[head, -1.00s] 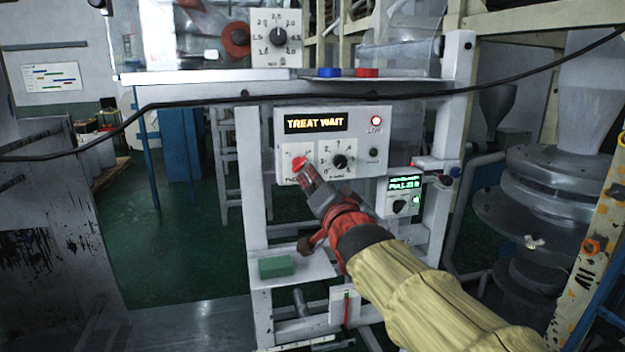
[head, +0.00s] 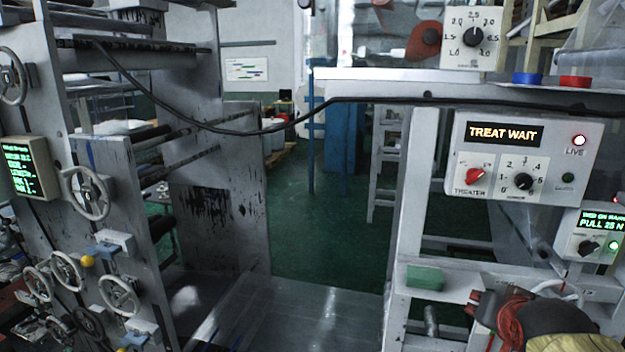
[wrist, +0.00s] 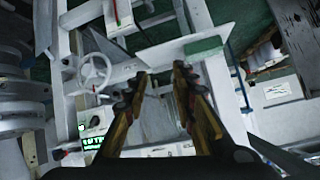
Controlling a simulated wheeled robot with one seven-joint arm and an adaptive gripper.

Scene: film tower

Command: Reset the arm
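My gripper (head: 477,306) is low at the right in the head view, below the control box and beside a small shelf. In the wrist view its two fingers (wrist: 159,80) are spread apart with nothing between them. A black-and-white dial (head: 523,181) sits to the knob's right.
A green block (head: 425,277) lies on the shelf near my gripper, and also shows in the wrist view (wrist: 203,46). A small green-screen box (head: 600,232) hangs at the right. A machine frame with handwheels (head: 87,192) stands at left. A black cable (head: 250,130) crosses the view.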

